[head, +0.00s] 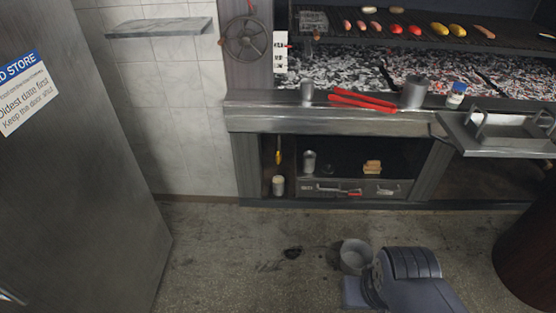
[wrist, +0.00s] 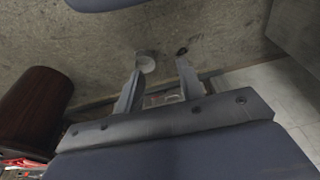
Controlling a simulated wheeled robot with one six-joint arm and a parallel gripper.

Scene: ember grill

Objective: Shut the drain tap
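A small upright yellow handle (head: 278,151) shows in the left bay under the grill, above a small metal can (head: 278,185). It may be the drain tap, but it is too small to tell, and its open or shut state is unclear. My gripper (wrist: 160,66) is open in the wrist view, its two fingers apart with nothing held between them. In the head view the gripper's fingers are not visible; my arm covers the lower right floor. A grey bucket (head: 355,257) stands on the floor beside my arm and also shows near a fingertip in the wrist view (wrist: 146,62).
A handwheel (head: 246,38) is at the grill's left. Red tongs (head: 362,100) and a metal pot (head: 414,92) lie on the front ledge (head: 330,122). A steel door (head: 75,170) stands left, a brown barrel (head: 530,248) right.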

